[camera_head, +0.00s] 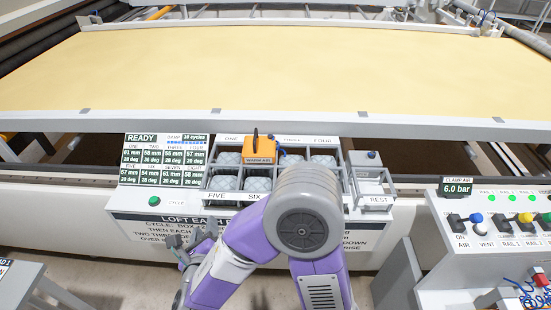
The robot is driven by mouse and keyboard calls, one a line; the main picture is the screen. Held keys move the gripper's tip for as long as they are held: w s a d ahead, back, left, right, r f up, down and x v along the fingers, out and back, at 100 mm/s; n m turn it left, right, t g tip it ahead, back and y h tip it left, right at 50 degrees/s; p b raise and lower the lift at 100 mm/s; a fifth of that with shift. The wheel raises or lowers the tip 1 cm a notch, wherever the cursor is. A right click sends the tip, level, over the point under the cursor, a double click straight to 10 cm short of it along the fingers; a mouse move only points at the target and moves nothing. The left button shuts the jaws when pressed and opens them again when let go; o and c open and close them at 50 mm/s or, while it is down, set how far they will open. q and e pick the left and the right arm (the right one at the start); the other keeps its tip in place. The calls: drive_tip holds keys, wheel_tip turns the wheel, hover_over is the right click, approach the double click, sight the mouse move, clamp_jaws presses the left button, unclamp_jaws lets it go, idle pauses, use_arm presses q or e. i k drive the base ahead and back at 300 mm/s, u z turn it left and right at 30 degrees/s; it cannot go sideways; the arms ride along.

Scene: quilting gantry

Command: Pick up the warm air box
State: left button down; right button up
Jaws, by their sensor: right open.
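The warm air box (259,151) is a small orange box with a dark upright piece on top and a label on its front. It sits at the back of a rack of compartments on the loft station, above pale quilted pieces. My right gripper (184,257) is open, low in front of the station and to the left of and below the box, apart from it. My purple right arm bends across the front and hides the right part of the rack. My left gripper is out of view.
The rack (212,196) holds several pale quilted pieces (224,183). A readout panel (163,160) with a green button stands left, and a rest bracket (374,198) right. A clamp air console (490,225) is at far right. Yellow fabric (290,65) covers the gantry behind.

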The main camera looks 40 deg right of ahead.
sight(259, 145)
drive_tip(key=z, duration=0.75)
drive_tip(key=i, duration=1)
